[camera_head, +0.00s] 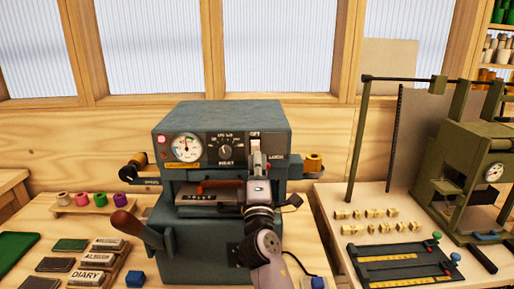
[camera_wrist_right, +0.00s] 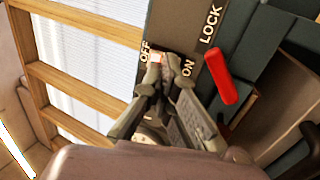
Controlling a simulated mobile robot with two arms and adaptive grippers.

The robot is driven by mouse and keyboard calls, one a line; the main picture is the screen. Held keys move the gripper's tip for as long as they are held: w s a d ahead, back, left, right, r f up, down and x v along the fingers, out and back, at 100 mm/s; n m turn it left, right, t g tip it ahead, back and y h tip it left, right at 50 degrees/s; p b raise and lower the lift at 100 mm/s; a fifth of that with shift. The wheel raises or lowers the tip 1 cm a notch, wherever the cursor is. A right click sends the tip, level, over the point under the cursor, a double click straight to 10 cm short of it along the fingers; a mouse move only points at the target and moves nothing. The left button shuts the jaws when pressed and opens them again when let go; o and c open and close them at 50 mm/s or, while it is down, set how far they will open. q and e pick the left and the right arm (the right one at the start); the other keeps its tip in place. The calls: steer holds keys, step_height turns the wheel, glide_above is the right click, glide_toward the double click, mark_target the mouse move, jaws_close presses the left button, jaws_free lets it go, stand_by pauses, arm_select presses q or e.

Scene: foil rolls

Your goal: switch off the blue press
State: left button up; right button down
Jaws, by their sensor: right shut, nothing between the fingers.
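The blue press (camera_head: 215,115) stands on the wooden bench in the middle of the head view. Its front has a round gauge, a dark dial and a small red lamp (camera_head: 161,140). My right gripper (camera_head: 256,158) is in front of the panel's right part, with its fingers shut and empty. In the right wrist view my fingertips (camera_wrist_right: 164,62) are at the switch, between the OFF and ON labels. A small red and white part (camera_wrist_right: 155,58) shows by the OFF label. The fingers hide most of the switch, and I cannot tell whether they touch it. My left gripper is not in view.
A red lever (camera_wrist_right: 221,78) sits beside the LOCK label, close to my fingers. A press handle (camera_head: 128,224) sticks out at the left. Foil spools (camera_head: 98,199) and nameplates (camera_head: 92,277) lie left. A green press (camera_head: 465,160) stands right.

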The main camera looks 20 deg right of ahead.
mark_target(257, 144)
steer(key=shift+x, duration=1.5)
steer(key=shift+p, duration=0.3)
steer(key=r+g+p, duration=0.1)
steer(key=p, duration=0.4)
steer(key=shift+r, duration=0.3)
steer(key=shift+f, duration=0.25)
